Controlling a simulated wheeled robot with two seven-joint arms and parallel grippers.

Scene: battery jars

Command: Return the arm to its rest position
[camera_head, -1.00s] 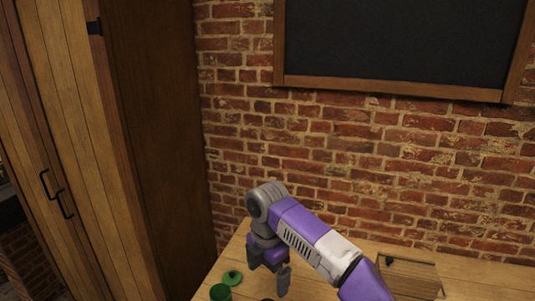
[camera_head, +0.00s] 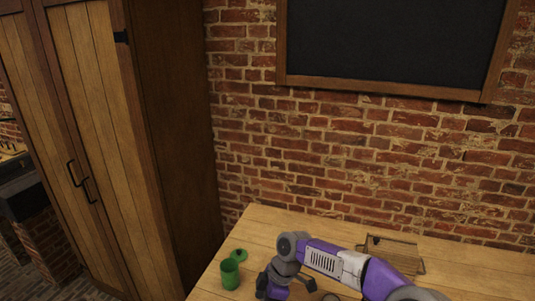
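My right arm comes in from the lower right over the wooden table. Its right gripper (camera_head: 285,290) points down near the table's front-left part, cut by the bottom edge of the view. Its fingertips do not show clearly, so I cannot tell whether it is open or shut. A green jar (camera_head: 230,274) stands upright to the left of the gripper, apart from it. A green lid (camera_head: 239,254) lies just behind the jar. My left gripper is not in view.
A wooden box (camera_head: 400,248) sits on the table (camera_head: 300,224) behind my forearm. A dark round object (camera_head: 331,297) shows partly at the bottom edge. A brick wall (camera_head: 370,160) with a blackboard (camera_head: 390,40) rises behind; a tall wooden cabinet (camera_head: 105,150) stands left.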

